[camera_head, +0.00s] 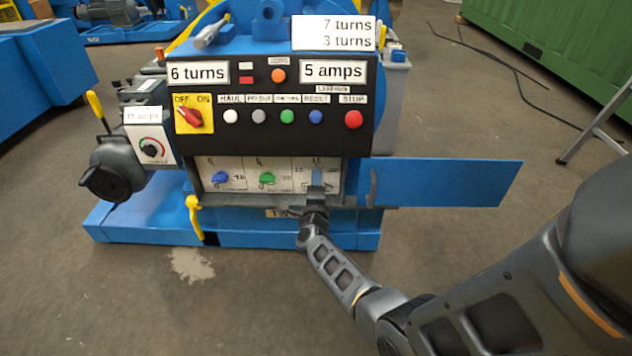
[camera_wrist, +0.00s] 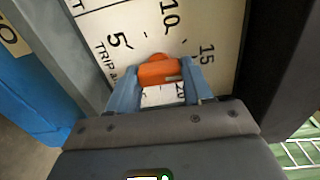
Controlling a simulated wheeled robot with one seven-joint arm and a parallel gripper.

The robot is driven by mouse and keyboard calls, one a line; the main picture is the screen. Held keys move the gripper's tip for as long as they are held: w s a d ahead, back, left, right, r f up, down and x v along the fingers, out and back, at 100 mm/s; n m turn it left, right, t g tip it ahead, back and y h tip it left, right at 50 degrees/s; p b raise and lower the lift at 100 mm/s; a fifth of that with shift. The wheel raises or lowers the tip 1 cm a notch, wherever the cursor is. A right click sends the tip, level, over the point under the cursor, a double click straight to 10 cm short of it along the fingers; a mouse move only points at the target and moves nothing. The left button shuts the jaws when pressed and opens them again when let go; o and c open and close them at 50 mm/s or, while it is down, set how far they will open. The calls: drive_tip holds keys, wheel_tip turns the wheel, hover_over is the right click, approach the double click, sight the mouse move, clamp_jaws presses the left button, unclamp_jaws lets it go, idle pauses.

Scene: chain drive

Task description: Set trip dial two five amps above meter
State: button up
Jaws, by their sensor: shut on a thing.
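The orange trip dial (camera_wrist: 157,71) sits on a white plate (camera_wrist: 215,20) with the marks 5, 10, 15 and 20 and the word TRIP. My gripper (camera_wrist: 155,84) is shut on the dial, one blue finger on each side. A small pale mark shows on the dial's right part; I cannot tell exactly which number it faces. In the head view my gripper (camera_head: 317,190) reaches into the right end of the open recess and hides the dial. The panel above carries a sign (camera_head: 333,71) reading 5 amps. A small gauge box (camera_head: 150,148) at left has a tag reading about 15 amps.
Blue (camera_head: 221,177) and green (camera_head: 267,178) dials sit left of my gripper. The blue door (camera_head: 450,182) stands open to the right. Above are a red switch (camera_head: 192,114) and several buttons. A card (camera_head: 333,33) reads 7 turns, 3 turns. A yellow lever (camera_head: 195,215) hangs below left.

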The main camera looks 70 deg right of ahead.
drive_tip(key=n+p, duration=0.2)
drive_tip(key=n, duration=0.5)
drive_tip(key=n+p, duration=0.2)
drive_tip(key=n, duration=0.4)
drive_tip(key=shift+f+n, duration=0.1)
drive_tip(key=shift+n, duration=0.3)
idle(0.3)
drive_tip(key=o, duration=1)
drive_tip(key=shift+o, duration=0.2)
drive_tip(key=shift+a, duration=0.1)
drive_tip(key=p+v, duration=0.3)
drive_tip(key=v, duration=0.4)
drive_tip(key=shift+s+a, duration=0.15)
drive_tip(key=shift+a, duration=0.15)
